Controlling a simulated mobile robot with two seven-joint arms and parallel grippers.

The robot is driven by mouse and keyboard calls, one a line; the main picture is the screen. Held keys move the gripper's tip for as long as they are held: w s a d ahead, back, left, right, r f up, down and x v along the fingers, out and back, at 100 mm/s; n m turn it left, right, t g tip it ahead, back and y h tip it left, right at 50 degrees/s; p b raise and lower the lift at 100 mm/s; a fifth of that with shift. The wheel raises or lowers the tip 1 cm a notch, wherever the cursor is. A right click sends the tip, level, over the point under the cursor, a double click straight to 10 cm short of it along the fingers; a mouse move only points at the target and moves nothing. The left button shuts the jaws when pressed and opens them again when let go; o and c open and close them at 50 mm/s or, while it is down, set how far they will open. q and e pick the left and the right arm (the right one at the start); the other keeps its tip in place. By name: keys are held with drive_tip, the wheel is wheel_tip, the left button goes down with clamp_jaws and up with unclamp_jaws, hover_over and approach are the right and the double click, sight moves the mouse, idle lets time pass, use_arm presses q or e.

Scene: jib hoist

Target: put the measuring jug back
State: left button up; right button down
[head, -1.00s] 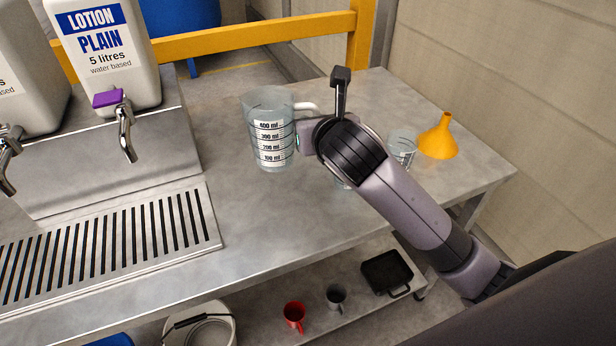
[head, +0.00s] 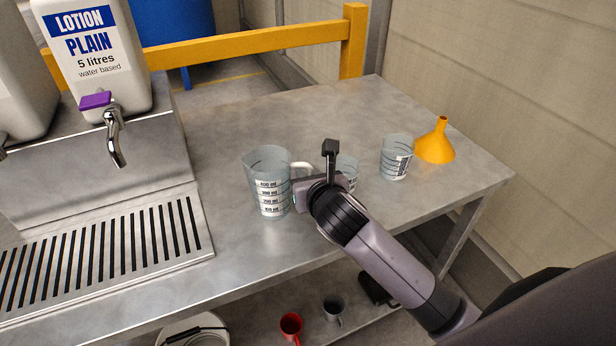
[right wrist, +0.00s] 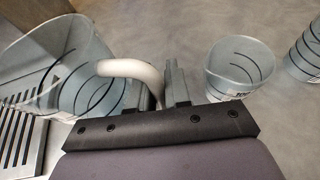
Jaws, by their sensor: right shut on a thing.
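The measuring jug (head: 267,186) is a clear, upright jug with white volume labels and a white handle, low over or on the steel table; I cannot tell if its base touches. My right gripper (head: 302,186) is at its right side, shut on the handle. In the right wrist view the white handle (right wrist: 128,68) curves from the jug (right wrist: 72,75) to between the fingers (right wrist: 166,88). The handle's lower part is hidden. My left gripper is not in view.
A small clear beaker (head: 347,168) stands just behind my right gripper, partly hidden. Another beaker (head: 396,158) and an orange funnel (head: 436,142) stand further right. A lotion container (head: 95,55) and slotted drip tray (head: 100,255) are at left. The table (head: 250,115) is clear behind the jug.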

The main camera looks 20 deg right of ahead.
drive_tip(key=c, duration=1.1)
unclamp_jaws()
drive_tip(key=shift+f, duration=0.15)
drive_tip(key=shift+s+r, duration=0.15)
drive_tip(key=shift+r, duration=0.1)
drive_tip(key=p+v, duration=0.1)
drive_tip(key=v, duration=1)
drive_tip(key=shift+s+r, duration=0.1)
drive_tip(key=shift+s, duration=0.2)
